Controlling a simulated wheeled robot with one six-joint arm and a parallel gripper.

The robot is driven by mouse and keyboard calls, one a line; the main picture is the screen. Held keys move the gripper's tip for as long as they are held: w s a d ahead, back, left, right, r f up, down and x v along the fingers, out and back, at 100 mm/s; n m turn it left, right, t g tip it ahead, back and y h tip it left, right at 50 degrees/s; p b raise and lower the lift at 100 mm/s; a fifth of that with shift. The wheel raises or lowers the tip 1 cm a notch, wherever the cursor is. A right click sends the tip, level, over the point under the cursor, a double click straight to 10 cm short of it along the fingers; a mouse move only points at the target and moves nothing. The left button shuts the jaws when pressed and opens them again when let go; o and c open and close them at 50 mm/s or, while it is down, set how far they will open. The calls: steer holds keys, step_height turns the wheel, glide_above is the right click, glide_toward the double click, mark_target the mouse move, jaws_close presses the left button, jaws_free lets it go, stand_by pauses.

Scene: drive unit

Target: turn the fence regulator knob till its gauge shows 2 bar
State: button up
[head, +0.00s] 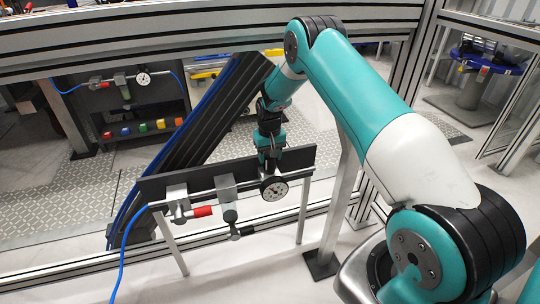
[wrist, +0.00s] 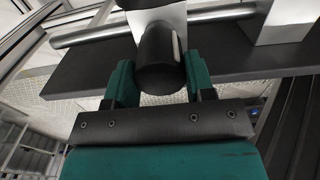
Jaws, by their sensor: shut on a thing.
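My gripper (head: 270,158) points down at the regulator on the fence panel. In the wrist view its two green fingers (wrist: 160,75) stand on either side of the black knob (wrist: 156,60) and are shut on it. The knob has a white mark on its right side. In the head view my gripper hides the knob. The round white-faced gauge (head: 273,188) sits just below my gripper and faces the camera; its needle is too small to read. The regulator sits on a metal pipe along the dark panel (head: 157,187).
On the same pipe to the left are a valve with a red handle (head: 203,211) and a hanging filter unit (head: 230,214). A blue hose (head: 125,250) drops from the left end. Behind the fence stand another gauge (head: 143,78) and coloured bins. A metal post (head: 338,190) stands right of the panel.

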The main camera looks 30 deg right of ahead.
steer(key=shift+n, duration=0.4)
steer(key=o, duration=0.9)
step_height(320, 180, up, 18)
steer(key=shift+f, duration=0.25)
stand_by(0.3)
